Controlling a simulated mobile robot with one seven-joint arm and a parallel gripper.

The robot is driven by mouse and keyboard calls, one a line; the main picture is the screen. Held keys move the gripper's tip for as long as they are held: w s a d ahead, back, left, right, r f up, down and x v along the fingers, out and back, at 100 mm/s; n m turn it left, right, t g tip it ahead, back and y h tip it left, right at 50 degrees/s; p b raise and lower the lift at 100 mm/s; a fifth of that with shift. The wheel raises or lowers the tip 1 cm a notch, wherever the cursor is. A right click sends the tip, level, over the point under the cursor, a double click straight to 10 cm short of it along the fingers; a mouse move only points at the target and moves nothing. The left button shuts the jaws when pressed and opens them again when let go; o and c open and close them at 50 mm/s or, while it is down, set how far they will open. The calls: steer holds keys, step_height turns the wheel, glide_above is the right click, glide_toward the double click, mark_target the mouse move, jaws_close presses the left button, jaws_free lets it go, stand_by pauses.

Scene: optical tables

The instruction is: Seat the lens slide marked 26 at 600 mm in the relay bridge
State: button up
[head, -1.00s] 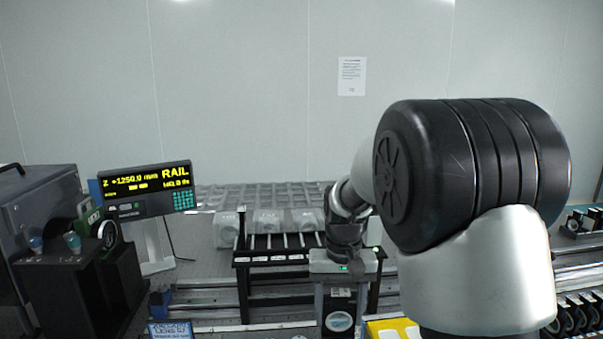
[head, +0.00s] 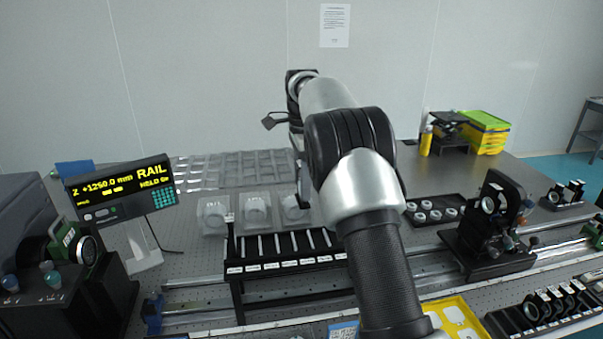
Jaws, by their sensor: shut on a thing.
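My gripper (head: 300,178) is raised beyond my forearm, above the back of the black slotted bridge. My arm hides much of it. It is shut on a dark, thin piece, which I take for the lens slide; its outline is partly hidden and no mark 26 can be read. The black bridge (head: 238,281) stands on legs over the rail, with parallel light bars across its top and a row of small white labels along its front edge. The labels are too small to read. My forearm covers its right end.
A display (head: 120,192) reads Z +1250.0 mm and RAIL at left. Clear-topped pale holders (head: 255,208) stand behind the bridge. A dark tray of rings (head: 432,210) and a lens mount (head: 488,228) stand right. A yellow tray (head: 453,318) lies in front.

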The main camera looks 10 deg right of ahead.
steer(key=shift+s+f, duration=0.1)
steer(key=shift+f, duration=2.25)
steer(key=shift+f+b, duration=3.25)
steer(key=shift+f, duration=1.4)
steer(key=shift+f, duration=0.25)
steer(key=o, duration=1.3)
steer(key=shift+c, duration=0.2)
steer(key=shift+o, duration=0.4)
steer(key=shift+r, duration=0.1)
steer(key=shift+r+p, duration=3.3)
steer(key=shift+r, duration=1.6)
